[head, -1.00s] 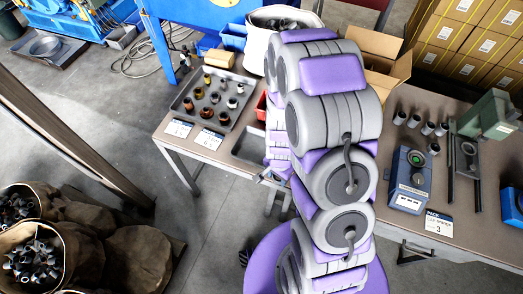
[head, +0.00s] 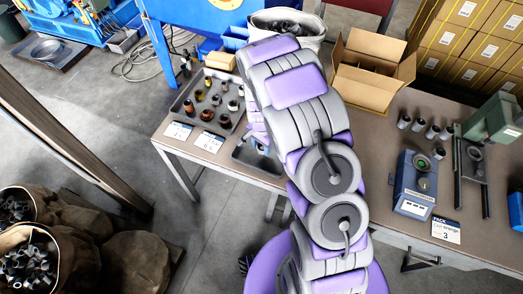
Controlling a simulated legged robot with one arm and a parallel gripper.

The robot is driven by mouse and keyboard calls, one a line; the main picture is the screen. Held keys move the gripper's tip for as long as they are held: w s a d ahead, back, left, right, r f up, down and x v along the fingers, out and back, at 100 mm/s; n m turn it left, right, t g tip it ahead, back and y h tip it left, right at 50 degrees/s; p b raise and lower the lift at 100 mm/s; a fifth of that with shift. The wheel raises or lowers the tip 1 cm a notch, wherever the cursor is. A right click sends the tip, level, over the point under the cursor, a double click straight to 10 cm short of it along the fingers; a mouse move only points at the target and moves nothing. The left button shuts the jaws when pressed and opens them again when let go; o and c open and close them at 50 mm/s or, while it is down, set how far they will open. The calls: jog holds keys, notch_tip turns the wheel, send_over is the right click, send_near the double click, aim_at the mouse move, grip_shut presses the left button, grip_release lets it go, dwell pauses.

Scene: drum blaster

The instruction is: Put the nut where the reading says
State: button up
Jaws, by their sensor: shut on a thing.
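My gripper (head: 259,146) shows only in part at the left edge of my arm, over the small dark tray (head: 244,156) at the table's front edge. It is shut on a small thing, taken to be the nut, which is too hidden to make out. A blue measuring device (head: 412,190) with a round top and a small panel stands on the right part of the table. Its reading is too small to read. A larger grey tray (head: 192,118) with several dark, brass and pale fittings lies on the left part, with label cards (head: 178,130) in front.
A card marked 3 (head: 446,230) lies at the table's front right. An open carton (head: 369,77) and a white tub (head: 287,25) are at the back. Sacks of metal parts (head: 30,262) stand lower left.

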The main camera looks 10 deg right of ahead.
jog(key=shift+f+b, duration=0.5)
jog(key=shift+f, duration=1.25)
jog(key=shift+f, duration=0.2)
jog(key=o, duration=1.3)
